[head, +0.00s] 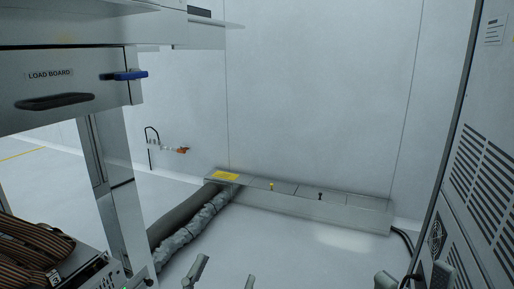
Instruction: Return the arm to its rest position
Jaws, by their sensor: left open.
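My left gripper (222,276) shows at the bottom edge of the head view, left of centre. Its two grey fingertips stand apart with bare floor between them, so it is open and empty. The rest of the left arm is below the frame. Another grey tip (385,281), likely of my right gripper, just shows at the bottom edge further right. Whether that gripper is open or shut cannot be seen.
A grey cabinet with a LOAD BOARD drawer (50,88) and blue handle overhangs the left. Thick hoses (190,225) run to a low metal floor duct (300,200) along the back wall. A vented cabinet (485,150) stands right. The middle floor is clear.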

